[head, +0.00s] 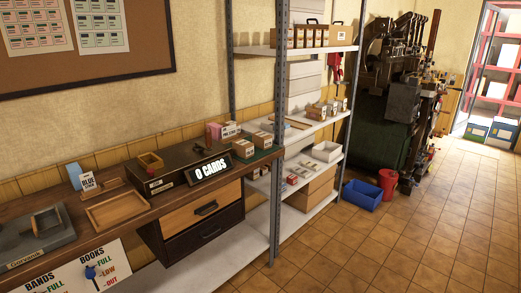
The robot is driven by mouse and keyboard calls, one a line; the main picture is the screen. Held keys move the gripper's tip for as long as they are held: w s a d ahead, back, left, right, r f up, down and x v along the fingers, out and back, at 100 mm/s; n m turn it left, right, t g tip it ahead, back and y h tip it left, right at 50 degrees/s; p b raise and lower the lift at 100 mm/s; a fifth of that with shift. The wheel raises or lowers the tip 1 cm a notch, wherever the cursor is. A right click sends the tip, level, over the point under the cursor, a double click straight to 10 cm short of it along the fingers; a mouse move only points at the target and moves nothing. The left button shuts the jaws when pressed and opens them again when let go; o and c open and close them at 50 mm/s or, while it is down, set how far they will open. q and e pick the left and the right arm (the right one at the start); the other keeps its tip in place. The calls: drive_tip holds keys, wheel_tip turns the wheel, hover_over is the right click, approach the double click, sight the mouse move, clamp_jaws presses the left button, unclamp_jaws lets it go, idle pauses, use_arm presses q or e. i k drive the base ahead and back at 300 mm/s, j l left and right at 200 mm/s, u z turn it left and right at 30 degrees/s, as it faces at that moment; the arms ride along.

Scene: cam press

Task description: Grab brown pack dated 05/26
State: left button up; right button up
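Two small brown packs with pale labels stand at the right end of the wooden counter, a front one (243,148) and one behind it to the right (262,140). A pink pack (213,132) and a pale pack (230,129) stand just behind them. More small brown packs (316,112) stand on the middle shelf of the metal rack. The print on all of these is too small to read, so I cannot tell which is dated 05/26. Neither of my grippers is in view.
The counter (75,225) also bears an "O CARDS" sign (209,170), an empty wooden tray (116,209) and a grey device (35,232). A rack post (279,130) rises beside the packs. A blue bin (362,195) and red bucket (387,183) stand on otherwise open tiled floor (400,240).

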sight(243, 149)
drive_tip(key=i+l+u, duration=0.1)
drive_tip(key=i+l, duration=0.15)
drive_tip(key=i+l+u, duration=0.1)
drive_tip(key=i+l, duration=0.15)
drive_tip(key=l, duration=0.15)
drive_tip(key=i+l+u, duration=0.1)
drive_tip(key=l, duration=0.25)
drive_tip(key=i+l+u, duration=0.1)
drive_tip(key=i+l, duration=0.2)
drive_tip(key=i+l+u, duration=0.1)
drive_tip(key=l, duration=0.35)
drive_tip(key=i+l+u, duration=0.1)
drive_tip(key=i+l, duration=0.2)
drive_tip(key=i+l+u, duration=0.1)
drive_tip(key=l, duration=0.4)
drive_tip(key=i, duration=0.05)
